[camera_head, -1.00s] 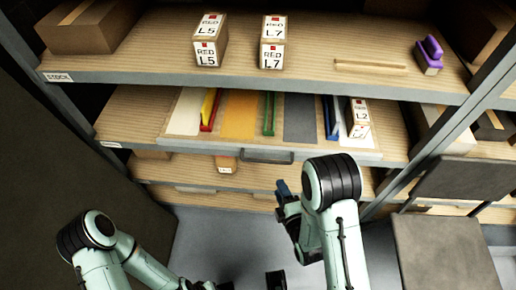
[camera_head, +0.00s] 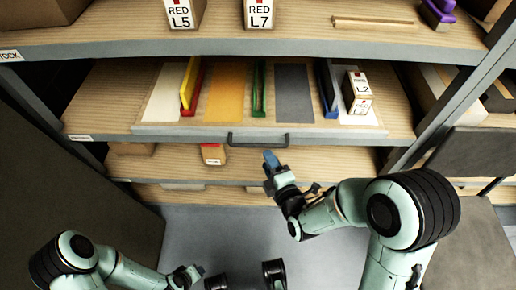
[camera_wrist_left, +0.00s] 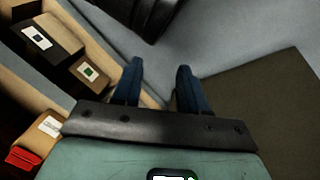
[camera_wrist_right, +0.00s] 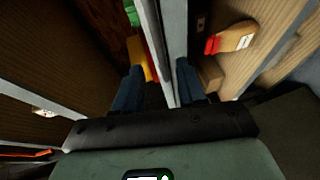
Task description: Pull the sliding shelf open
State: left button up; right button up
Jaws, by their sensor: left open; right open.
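The sliding shelf (camera_head: 220,131) is a wooden board with a grey front edge on the second level of the rack. Its dark bar handle (camera_head: 258,140) is at the middle of that edge. My right gripper (camera_head: 271,160) is just below and in front of the handle, apart from it in the head view. In the right wrist view the open blue fingers (camera_wrist_right: 158,85) point at the rack, with the grey shelf edge (camera_wrist_right: 160,45) between them; the handle is not clear there. My left gripper (camera_wrist_left: 158,85) is open and empty, low over the floor; it shows small in the head view (camera_head: 195,272).
The sliding shelf bears coloured panels, such as an orange one (camera_head: 225,92), and an L2 box (camera_head: 357,92). Boxes L5 (camera_head: 182,14) and L7 (camera_head: 259,14) stand on the shelf above. A small box (camera_head: 213,154) sits below. Grey floor (camera_head: 230,235) is free in front.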

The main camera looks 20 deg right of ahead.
aim_at(259, 144)
jog(key=b+x, duration=0.1)
jog(key=x, duration=0.7)
jog(key=shift+w+b, duration=0.2)
jog(key=shift+b, duration=0.1)
pick_arm(q)
jog(key=shift+g, duration=0.5)
jog(key=s+f, duration=0.1)
jog(key=f, duration=0.1)
jog(key=s+a+f, duration=0.1)
jog(key=shift+s+f, duration=0.15)
jog(key=shift+f, duration=0.25)
pick_arm(e)
grip_shut()
